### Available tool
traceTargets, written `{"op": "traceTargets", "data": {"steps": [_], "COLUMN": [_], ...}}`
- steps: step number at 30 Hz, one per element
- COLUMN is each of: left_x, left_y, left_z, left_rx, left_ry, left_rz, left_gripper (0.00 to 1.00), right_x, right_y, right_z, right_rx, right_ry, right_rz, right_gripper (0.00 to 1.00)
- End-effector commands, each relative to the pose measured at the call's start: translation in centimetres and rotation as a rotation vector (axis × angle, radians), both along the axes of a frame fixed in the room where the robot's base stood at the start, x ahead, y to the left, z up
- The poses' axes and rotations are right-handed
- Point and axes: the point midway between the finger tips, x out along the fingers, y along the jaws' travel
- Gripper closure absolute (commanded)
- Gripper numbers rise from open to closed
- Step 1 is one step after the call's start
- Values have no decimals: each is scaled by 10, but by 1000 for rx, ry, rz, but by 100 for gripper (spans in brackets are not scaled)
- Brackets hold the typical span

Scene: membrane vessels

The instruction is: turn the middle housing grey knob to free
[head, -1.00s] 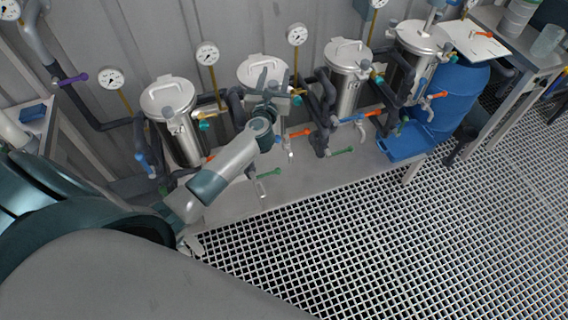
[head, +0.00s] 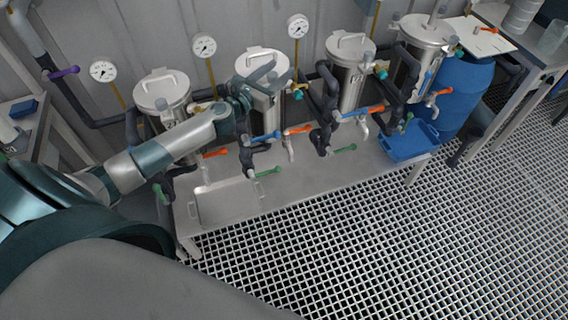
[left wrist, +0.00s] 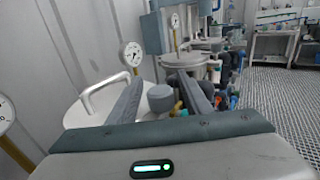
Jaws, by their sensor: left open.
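The steel housing second from the left (head: 262,105) stands upright with a handled lid; my left gripper (head: 262,72) is over that lid and hides part of it. In the left wrist view, a grey round knob (left wrist: 160,97) shows between the two fingers of my left gripper (left wrist: 165,88). The gripper is open, with a gap visible on each side of the knob. A pale lid with a bar handle (left wrist: 100,92) lies to the left of the fingers. I cannot tell the knob's turn position. My right gripper is not in view.
Other steel housings (head: 350,85) stand to both sides, with gauges (head: 204,46), dark pipes and coloured valve handles, including a blue one (head: 264,137) below my gripper. A blue drum (head: 462,90) and blue tray (head: 408,144) are at right. The grating floor (head: 360,230) in front is clear.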

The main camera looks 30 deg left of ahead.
Motion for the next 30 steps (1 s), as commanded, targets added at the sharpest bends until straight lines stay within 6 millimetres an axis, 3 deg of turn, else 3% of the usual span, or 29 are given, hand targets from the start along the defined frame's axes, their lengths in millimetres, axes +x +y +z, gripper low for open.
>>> {"op": "traceTargets", "data": {"steps": [15,30], "left_x": [-78,-141], "left_y": [9,16], "left_z": [-1,-1], "left_rx": [1,0], "left_ry": [2,3], "left_rz": [2,3], "left_gripper": [55,55], "right_x": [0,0], "right_y": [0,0], "right_z": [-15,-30], "right_rx": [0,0], "right_ry": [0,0], "right_rz": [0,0], "right_gripper": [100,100]}}
